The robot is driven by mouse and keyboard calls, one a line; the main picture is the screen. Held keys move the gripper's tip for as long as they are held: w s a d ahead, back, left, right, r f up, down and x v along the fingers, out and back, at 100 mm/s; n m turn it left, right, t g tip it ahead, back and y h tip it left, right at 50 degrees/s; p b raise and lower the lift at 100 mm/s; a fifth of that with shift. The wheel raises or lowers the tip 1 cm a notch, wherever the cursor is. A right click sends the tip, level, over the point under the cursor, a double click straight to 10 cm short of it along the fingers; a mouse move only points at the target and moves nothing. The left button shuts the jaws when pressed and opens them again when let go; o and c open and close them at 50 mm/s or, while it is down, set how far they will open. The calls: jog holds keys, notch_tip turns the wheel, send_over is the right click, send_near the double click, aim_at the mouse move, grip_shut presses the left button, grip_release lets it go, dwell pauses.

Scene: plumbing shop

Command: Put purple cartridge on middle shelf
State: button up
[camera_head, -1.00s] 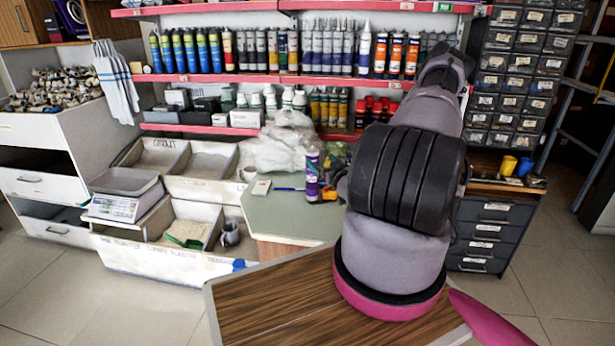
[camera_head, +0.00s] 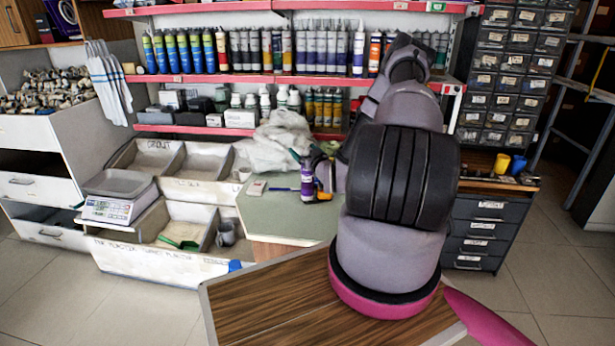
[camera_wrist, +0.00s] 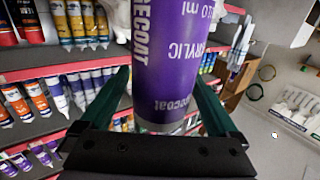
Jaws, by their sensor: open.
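The purple cartridge (camera_head: 307,187) stands upright on the green-topped counter (camera_head: 270,215). In the wrist view the purple cartridge (camera_wrist: 172,60) fills the space between the two dark green fingers of my gripper (camera_wrist: 158,95), its printed side facing the camera. My gripper (camera_head: 312,160) is at the cartridge in the head view and hides its upper part. The jaws are open, one finger on each side; contact cannot be told. The middle shelf (camera_head: 215,79) has a pink edge and holds a row of cartridges, with my arm covering part of its right side.
An orange-and-black tool (camera_head: 322,196), a blue pen (camera_head: 283,189) and a small box (camera_head: 254,188) lie beside the cartridge. White plastic bags (camera_head: 283,140) sit behind. The lower shelf (camera_head: 190,128) holds boxes and bottles. A scale (camera_head: 112,208) stands left.

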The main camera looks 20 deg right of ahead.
grip_shut()
